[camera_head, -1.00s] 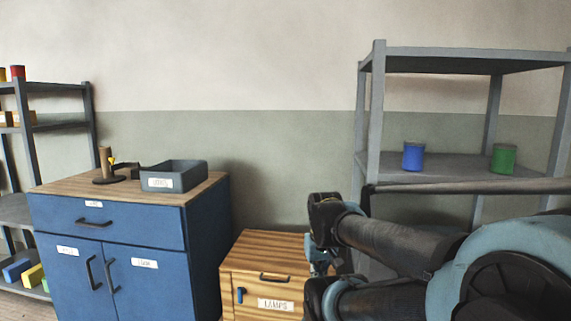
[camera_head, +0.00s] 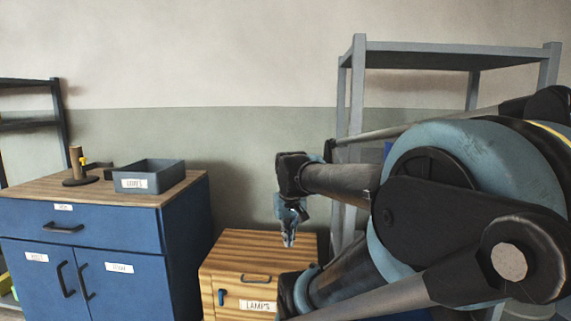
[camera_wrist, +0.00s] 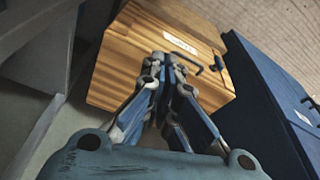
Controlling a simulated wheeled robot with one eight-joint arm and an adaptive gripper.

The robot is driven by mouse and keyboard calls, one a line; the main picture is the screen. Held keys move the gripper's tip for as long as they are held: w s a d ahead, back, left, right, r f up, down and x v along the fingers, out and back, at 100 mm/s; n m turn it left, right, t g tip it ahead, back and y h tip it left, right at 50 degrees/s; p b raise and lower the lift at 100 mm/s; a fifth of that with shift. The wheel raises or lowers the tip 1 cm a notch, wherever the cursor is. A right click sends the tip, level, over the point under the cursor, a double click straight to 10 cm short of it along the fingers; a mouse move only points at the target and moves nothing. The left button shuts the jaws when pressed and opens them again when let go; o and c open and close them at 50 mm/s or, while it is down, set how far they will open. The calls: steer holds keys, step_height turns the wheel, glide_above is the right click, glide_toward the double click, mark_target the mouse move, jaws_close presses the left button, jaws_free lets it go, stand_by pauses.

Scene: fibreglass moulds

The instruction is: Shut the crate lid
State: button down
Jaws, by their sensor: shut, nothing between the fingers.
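The wooden crate (camera_head: 240,303), striped and labelled LAMPS, stands on the floor to the right of the blue cabinet. Its lid (camera_head: 262,245) looks flat on top, with a dark handle (camera_head: 255,278) at the front; I cannot tell whether it is fully seated. A blue latch (camera_head: 221,297) shows on the front. My gripper (camera_head: 289,241) is shut and empty, pointing down above the right part of the lid in the head view. In the wrist view my gripper (camera_wrist: 163,62) overlaps the crate (camera_wrist: 125,65); contact cannot be told. My arm hides the crate's right front.
The blue cabinet (camera_head: 110,250) stands close at the crate's left, with a grey bin (camera_head: 148,176) and a small stand (camera_head: 79,168) on top. A grey shelf rack (camera_head: 357,110) stands behind at the right. The wall behind is bare.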

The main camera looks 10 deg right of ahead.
steer(key=w+d+r+m+t, duration=0.1)
steer(key=w+d+r, duration=0.2)
steer(key=w+r, duration=0.85)
steer(key=w+d+r+m+t+h, duration=0.1)
steer(key=w+d+r, duration=0.25)
steer(key=w, duration=1.45)
steer(key=w+d+r+m, duration=0.1)
steer(key=w+d+r, duration=0.2)
steer(key=w+r, duration=0.85)
steer(key=w+r+x, duration=0.1)
steer(key=w+x, duration=0.1)
steer(key=x, duration=1.3)
steer(key=shift+s+a+f, duration=0.1)
steer(key=shift+s+a, duration=0.1)
steer(key=shift+s, duration=0.45)
steer(key=shift+s+a+f, duration=0.1)
steer(key=shift+s+a, duration=0.1)
steer(key=shift+s, duration=0.5)
steer(key=shift+s+a+f, duration=0.1)
steer(key=shift+s+a, duration=0.1)
steer(key=shift+s, duration=0.45)
steer(key=shift+a, duration=0.1)
